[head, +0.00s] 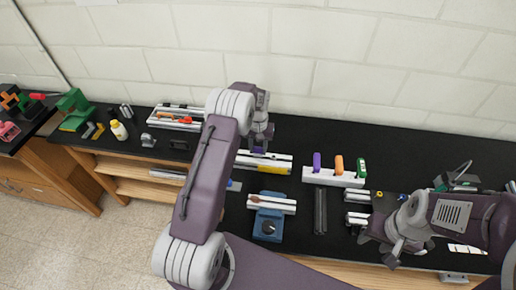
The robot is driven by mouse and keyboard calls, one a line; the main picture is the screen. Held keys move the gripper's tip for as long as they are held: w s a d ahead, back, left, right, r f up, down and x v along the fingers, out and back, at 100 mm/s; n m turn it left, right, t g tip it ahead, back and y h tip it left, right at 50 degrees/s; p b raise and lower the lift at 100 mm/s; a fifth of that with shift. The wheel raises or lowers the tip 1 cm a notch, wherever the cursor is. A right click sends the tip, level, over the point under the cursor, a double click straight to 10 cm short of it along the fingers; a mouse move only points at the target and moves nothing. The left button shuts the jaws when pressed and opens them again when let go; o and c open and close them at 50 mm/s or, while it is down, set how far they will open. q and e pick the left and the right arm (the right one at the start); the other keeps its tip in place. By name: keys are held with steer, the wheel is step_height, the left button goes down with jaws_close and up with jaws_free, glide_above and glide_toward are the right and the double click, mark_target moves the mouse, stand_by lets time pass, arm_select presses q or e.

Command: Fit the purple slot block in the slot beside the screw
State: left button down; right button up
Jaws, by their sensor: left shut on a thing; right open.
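My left gripper (259,138) is over the back middle of the black bench, shut on a small dark purple block (258,149). The block is right at a pale aluminium extrusion (279,164); I cannot tell whether it touches the extrusion or sits in its slot. The extrusion has a yellow piece (278,168) along its front. The screw is too small to make out, and my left arm hides part of the extrusion's left end. My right gripper (388,250) is open and empty at the front right of the bench.
A white rack (334,179) with purple, orange and green handles stands right of the extrusion. A blue vise (268,228) holding a pale bar stands in front. Dark bars (320,211) lie beside it. A tray (176,123) of tools is at the left.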

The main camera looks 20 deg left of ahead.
arm_select(q)
steer(key=shift+f+b, duration=0.75)
steer(key=shift+f, duration=0.6)
steer(key=c, duration=0.9)
jaws_free()
steer(key=shift+o, duration=0.2)
steer(key=shift+r, duration=0.1)
steer(key=shift+r, duration=0.35)
step_height(320, 180, up, 8)
steer(key=shift+r+b, duration=0.15)
steer(key=shift+b, duration=0.9)
